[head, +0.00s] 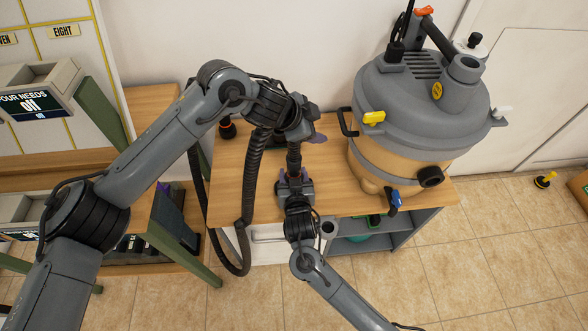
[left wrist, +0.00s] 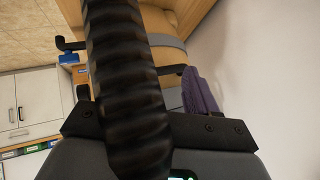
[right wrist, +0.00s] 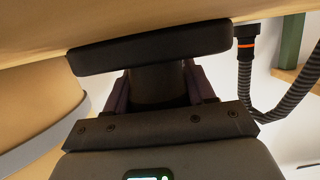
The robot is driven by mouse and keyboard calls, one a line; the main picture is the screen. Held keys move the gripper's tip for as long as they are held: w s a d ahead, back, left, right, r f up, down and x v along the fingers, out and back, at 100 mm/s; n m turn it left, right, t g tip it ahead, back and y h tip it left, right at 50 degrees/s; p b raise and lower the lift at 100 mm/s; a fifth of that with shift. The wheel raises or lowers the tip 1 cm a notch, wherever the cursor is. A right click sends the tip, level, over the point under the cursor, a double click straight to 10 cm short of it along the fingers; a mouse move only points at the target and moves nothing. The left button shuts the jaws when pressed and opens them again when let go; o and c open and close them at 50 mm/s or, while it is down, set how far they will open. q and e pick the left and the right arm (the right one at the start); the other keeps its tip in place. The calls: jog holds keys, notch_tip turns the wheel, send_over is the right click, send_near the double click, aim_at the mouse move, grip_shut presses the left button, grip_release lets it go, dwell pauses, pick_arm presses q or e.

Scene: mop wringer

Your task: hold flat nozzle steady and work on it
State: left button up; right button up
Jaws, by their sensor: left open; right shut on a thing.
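The flat nozzle is a black piece whose wide bar (right wrist: 150,52) spans the right wrist view, with a dark neck (right wrist: 158,85) below it. My right gripper (right wrist: 160,92) has its purple fingers shut on that neck; in the head view this gripper (head: 294,182) is over the table, just below the left gripper in the picture. My left gripper (head: 312,134) is open. In the left wrist view one purple finger (left wrist: 200,95) shows; a black ribbed hose (left wrist: 128,90) crosses close before the camera and hides the rest. I cannot tell whether anything lies between the left fingers.
The grey-and-tan vacuum (head: 425,95) stands at the right of the wooden table (head: 335,180). The ribbed hose loops beside my left arm and off the table's left edge. A black hose fitting with an orange ring (right wrist: 246,45) is at right. A display stand (head: 45,85) is at far left.

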pick_arm(q)
jog(key=d+r+n+t, duration=0.1)
jog(key=d+n+t, duration=0.3)
jog(key=d, duration=0.1)
jog(key=n+g+y, duration=0.3)
jog(key=n+y, duration=0.4)
jog(key=n, duration=0.7)
send_over(294, 170)
jog(key=s, duration=0.3)
jog(key=f, duration=0.5)
jog(key=shift+w+d+f, duration=0.15)
jog(key=shift+d+f, duration=0.1)
jog(key=shift+f, duration=0.05)
jog(key=shift+w+a+f, duration=0.1)
jog(key=shift+w+f, duration=0.05)
jog(key=shift+f, duration=0.35)
jog(key=shift+x, duration=3.9)
jog(key=shift+a, duration=0.1)
